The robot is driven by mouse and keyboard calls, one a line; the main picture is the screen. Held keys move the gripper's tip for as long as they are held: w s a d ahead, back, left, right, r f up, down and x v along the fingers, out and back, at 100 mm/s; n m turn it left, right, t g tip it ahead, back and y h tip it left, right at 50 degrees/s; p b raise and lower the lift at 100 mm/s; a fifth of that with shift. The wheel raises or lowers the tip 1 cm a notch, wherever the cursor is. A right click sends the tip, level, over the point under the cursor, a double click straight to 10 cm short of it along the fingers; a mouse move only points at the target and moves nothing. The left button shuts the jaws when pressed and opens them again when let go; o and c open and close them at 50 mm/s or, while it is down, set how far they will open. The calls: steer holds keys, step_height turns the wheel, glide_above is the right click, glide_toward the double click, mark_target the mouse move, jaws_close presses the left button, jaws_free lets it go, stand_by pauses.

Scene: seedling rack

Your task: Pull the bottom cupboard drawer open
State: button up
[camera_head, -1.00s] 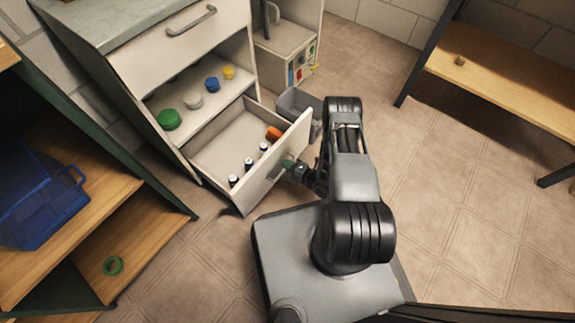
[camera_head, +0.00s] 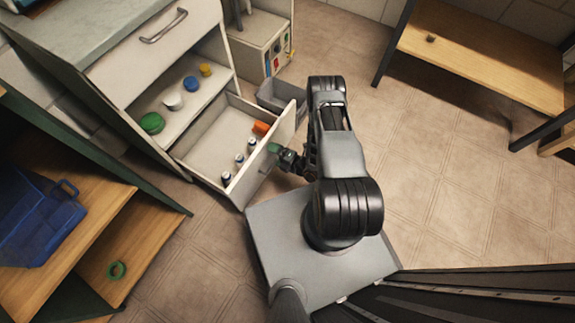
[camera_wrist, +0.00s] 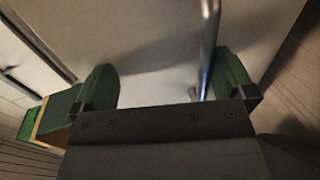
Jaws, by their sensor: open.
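The bottom cupboard drawer (camera_head: 206,160) is pulled well out, and its inside shows in the head view. Several small dark-and-white bottles stand in it along the front, with an orange item (camera_head: 261,128) at the far end. In the wrist view its pale front panel (camera_wrist: 150,35) fills the upper part. The metal bar handle (camera_wrist: 208,45) runs between my green fingertips, closer to the right one. My gripper (camera_head: 275,152) is at the drawer front; in the wrist view my gripper (camera_wrist: 165,80) is open around the bar.
A grey bin (camera_head: 281,95) stands just beyond the drawer. An open shelf above it holds several coloured round items. A wooden shelf unit (camera_head: 150,225) with a blue crate (camera_head: 40,225) is at left. A wooden bench (camera_head: 480,60) stands at right; the floor between is clear.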

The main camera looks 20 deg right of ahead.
steer(key=s+r+p, duration=0.1)
steer(key=r, duration=0.1)
steer(key=r+p, duration=0.1)
steer(key=r, duration=0.1)
steer(key=s+r+p, duration=0.1)
steer(key=r, duration=0.1)
steer(key=shift+s, duration=0.35)
steer(key=shift+s+a+r+y+p, duration=0.15)
steer(key=shift+s+r+p, duration=0.1)
steer(key=shift+s, duration=0.3)
steer(key=shift+s+d+r+y+p, duration=0.15)
steer(key=shift+s+r+p, duration=0.1)
steer(key=shift+s, duration=0.3)
steer(key=c, duration=0.8)
steer(key=shift+s+d+r+p, duration=0.1)
steer(key=shift+s+r+p, duration=0.3)
steer(key=shift+s, duration=0.8)
steer(key=shift+s+d+r+p, duration=0.15)
steer(key=shift+s+p, duration=0.35)
steer(key=shift+s, duration=0.65)
steer(key=shift+s+a+r+p, duration=0.1)
steer(key=shift+s+r+p, duration=0.3)
steer(key=shift+s, duration=0.8)
steer(key=shift+c, duration=0.2)
steer(key=shift+f, duration=0.1)
steer(key=shift+d, duration=0.1)
